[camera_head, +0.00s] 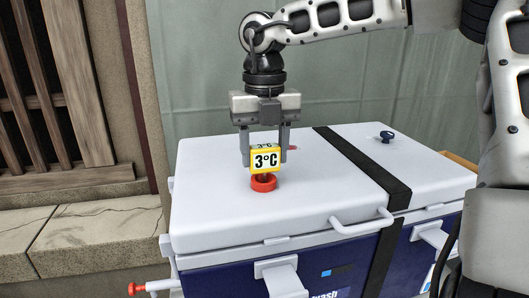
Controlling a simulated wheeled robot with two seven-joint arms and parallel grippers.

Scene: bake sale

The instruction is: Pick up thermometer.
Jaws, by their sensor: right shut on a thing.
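The thermometer (265,161) is a small yellow-framed block with a white face reading 3°C. It is upright just above a red ring-shaped piece (263,184) on the cooler's white lid; I cannot tell whether the two are joined. My right gripper (267,150) comes down from above, with its two grey fingers on either side of the thermometer, shut on it. A small red tip (293,148) shows just right of the fingers, mostly hidden behind them. My left gripper is not in view.
The cooler (230,205) has a white lid, a blue body and a black strap (362,165) across it. A dark blue knob (386,137) stands on the lid at the right. A handle (362,222) juts from the front. A stone ledge (80,235) is at left.

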